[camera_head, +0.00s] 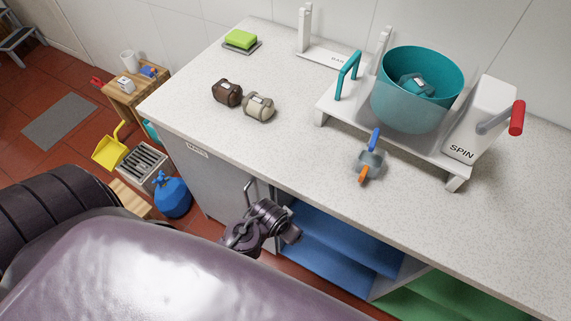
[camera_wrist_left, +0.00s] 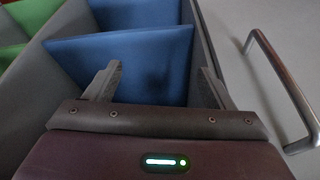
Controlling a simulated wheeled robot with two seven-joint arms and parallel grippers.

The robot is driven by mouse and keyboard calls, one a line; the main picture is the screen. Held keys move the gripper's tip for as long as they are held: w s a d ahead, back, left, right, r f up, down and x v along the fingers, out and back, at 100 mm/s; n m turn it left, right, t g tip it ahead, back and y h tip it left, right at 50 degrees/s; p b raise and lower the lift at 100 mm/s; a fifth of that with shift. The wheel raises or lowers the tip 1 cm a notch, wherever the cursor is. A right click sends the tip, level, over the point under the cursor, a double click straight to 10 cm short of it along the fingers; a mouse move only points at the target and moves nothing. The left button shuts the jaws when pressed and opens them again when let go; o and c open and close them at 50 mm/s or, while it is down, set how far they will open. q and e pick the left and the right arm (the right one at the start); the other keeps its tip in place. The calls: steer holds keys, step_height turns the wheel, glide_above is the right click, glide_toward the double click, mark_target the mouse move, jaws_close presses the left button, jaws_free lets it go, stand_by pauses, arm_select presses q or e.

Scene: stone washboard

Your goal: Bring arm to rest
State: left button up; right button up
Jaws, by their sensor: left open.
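My left gripper (camera_head: 290,228) is in front of the counter's open shelves, below the worktop edge, in the head view. In the left wrist view its two fingers (camera_wrist_left: 160,82) stand wide apart with nothing between them. They point at the blue shelf compartment (camera_wrist_left: 118,58). That blue compartment is also partly visible in the head view (camera_head: 335,262), beyond the gripper. I cannot tell the exact gap between the fingertips and the shelf. My right gripper is not in view.
A metal door handle (camera_wrist_left: 285,92) is close beside the gripper. The stone worktop (camera_head: 300,150) above holds a spinner with a teal tub (camera_head: 410,110), a blue-orange item (camera_head: 370,163), two small barrels (camera_head: 243,100) and a green sponge (camera_head: 241,39).

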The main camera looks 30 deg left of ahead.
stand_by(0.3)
arm_select(q)
steer(key=s+a+f+g, duration=0.1)
steer(key=s+f, duration=0.4)
steer(key=f, duration=0.5)
steer(key=s+a+f+g, duration=0.1)
steer(key=s+f, duration=0.3)
steer(key=f, duration=0.5)
steer(key=s+a+f, duration=0.3)
steer(key=s+f, duration=0.7)
steer(key=s, duration=0.5)
steer(key=shift+s+a+f+g, duration=0.2)
steer(key=shift+s+f+g, duration=0.05)
steer(key=shift+g, duration=0.15)
